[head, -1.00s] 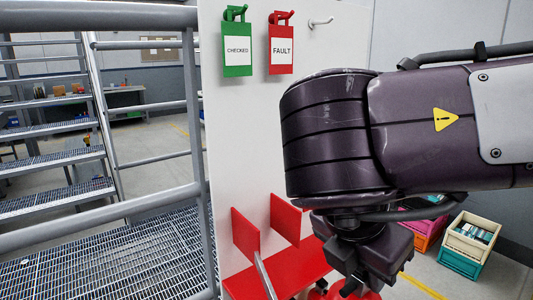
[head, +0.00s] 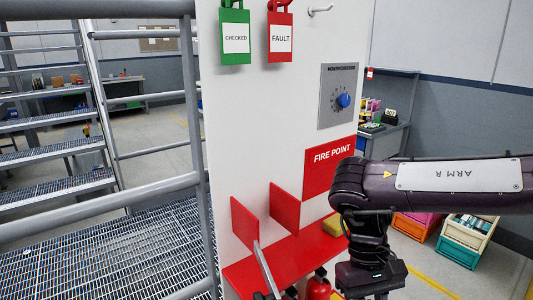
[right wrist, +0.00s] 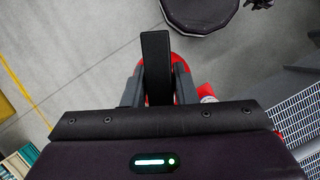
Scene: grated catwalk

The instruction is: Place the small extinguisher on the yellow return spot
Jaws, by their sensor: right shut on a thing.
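My right gripper (right wrist: 157,95) is shut on a red rounded body, which I take to be the small extinguisher (right wrist: 182,58); a dark upright piece covers its middle in the right wrist view. In the head view my right gripper (head: 372,291) hangs at the bottom edge, below the shelf's right end, its fingers cut off. A red extinguisher (head: 319,287) shows just left of it; I cannot tell whether this is the held one. A yellow patch or block (head: 333,226), possibly the return spot, is on the red shelf (head: 300,249), partly behind my arm. My left gripper is out of view.
Two red upright plates (head: 285,208) stand on the shelf, with a grey bar (head: 266,270) in front. A grey railing (head: 100,208) is left; crates (head: 466,240) stand right.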

